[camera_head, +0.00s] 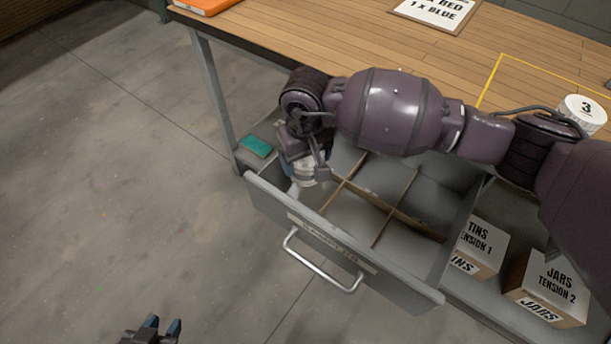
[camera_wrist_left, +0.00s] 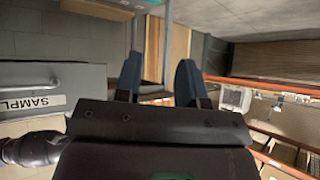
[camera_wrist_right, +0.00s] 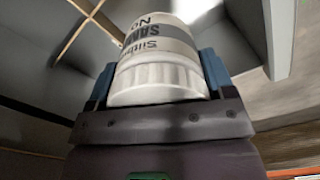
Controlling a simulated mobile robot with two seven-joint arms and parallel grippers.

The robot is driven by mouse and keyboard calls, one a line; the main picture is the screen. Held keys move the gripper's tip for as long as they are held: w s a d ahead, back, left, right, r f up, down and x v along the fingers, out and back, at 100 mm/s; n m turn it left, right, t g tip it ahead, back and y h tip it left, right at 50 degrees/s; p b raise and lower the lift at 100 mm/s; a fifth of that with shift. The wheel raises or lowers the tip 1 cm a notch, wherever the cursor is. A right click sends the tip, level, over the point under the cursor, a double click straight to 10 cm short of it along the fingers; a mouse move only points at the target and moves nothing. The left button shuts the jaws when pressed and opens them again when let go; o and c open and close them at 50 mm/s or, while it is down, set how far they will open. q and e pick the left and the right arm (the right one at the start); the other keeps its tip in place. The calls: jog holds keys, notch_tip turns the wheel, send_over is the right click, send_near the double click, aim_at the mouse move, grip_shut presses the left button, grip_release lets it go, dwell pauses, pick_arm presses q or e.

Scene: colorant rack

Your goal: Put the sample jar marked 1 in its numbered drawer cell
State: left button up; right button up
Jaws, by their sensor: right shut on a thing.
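A white sample jar (camera_wrist_right: 158,60) with a ribbed lid is in my right gripper (camera_wrist_right: 158,88), lid toward the palm. Its label is partly readable, but the number is cut off. In the head view the held jar (camera_head: 304,173) is at the left end of the open grey drawer (camera_head: 355,254), at or above the leftmost cell. I cannot tell whether it touches the cell floor. Thin dividers split the drawer into several cells; no cell numbers are readable. My left gripper (camera_head: 157,328) is open and empty, low and left of the drawer; its fingers (camera_wrist_left: 158,82) are apart in the left wrist view.
A jar marked 3 (camera_head: 583,112) stands on the wooden table (camera_head: 380,50) at right, partly behind my right arm. Two labelled cartons (camera_head: 481,246) (camera_head: 548,290) sit right of the drawer. A metal handle (camera_head: 320,265) sticks out in front. The floor left is clear.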

jog(key=shift+f, duration=1)
notch_tip(320, 180, down, 6)
jog(key=shift+r+b, duration=0.2)
jog(key=shift+b, duration=0.5)
jog(key=shift+r, duration=0.1)
jog(key=shift+f, duration=0.2)
jog(key=o, duration=1)
jog(key=shift+w+r, duration=0.1)
jog(key=shift+r, duration=0.45)
notch_tip(320, 180, up, 10)
jog(key=shift+p, duration=1.15)
jog(key=shift+r, duration=0.6)
pick_arm(q)
jog(key=shift+r, duration=0.45)
jog(key=shift+w+r, duration=0.1)
jog(key=shift+w, duration=0.2)
